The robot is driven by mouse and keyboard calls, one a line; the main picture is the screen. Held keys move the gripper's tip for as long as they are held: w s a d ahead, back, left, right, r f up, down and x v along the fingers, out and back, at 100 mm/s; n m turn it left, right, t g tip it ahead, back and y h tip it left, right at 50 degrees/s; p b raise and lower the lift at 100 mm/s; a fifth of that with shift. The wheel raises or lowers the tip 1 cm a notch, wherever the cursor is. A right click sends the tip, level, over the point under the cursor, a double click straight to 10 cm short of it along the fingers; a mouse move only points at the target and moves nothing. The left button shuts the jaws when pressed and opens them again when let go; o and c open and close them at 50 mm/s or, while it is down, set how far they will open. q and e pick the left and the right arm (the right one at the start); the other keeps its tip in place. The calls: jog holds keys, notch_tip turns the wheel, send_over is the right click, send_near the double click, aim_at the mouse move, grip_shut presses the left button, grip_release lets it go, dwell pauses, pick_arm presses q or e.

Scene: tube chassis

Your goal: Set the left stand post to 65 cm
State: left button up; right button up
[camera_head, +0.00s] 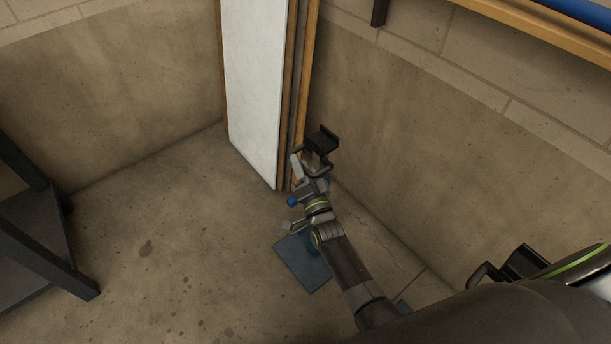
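The left stand has a blue base plate (302,264) on the floor and a black cradle (322,140) at its top. Most of its post is hidden behind my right arm. A blue knob (292,202) shows just left of my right gripper, at the post. My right gripper (307,170) is at the stand, just below the cradle. Its fingers overlap the stand's parts, so I cannot tell whether they are open or shut on the post. No height marking is readable. My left gripper is not in view.
A second black cradle (522,262) shows at the lower right, partly hidden by my arm. A white panel with wooden edges (258,90) leans in the corner behind the left stand. A dark metal frame (40,240) stands at the left. The floor between is clear.

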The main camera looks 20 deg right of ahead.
jog(key=shift+s+f, duration=0.1)
jog(key=shift+s, duration=0.2)
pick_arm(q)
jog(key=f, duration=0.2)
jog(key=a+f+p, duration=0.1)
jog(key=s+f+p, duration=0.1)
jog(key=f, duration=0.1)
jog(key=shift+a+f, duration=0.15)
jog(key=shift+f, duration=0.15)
pick_arm(e)
jog(key=v, duration=1.6)
jog(key=shift+s, duration=0.45)
jog(key=shift+a+f, duration=0.1)
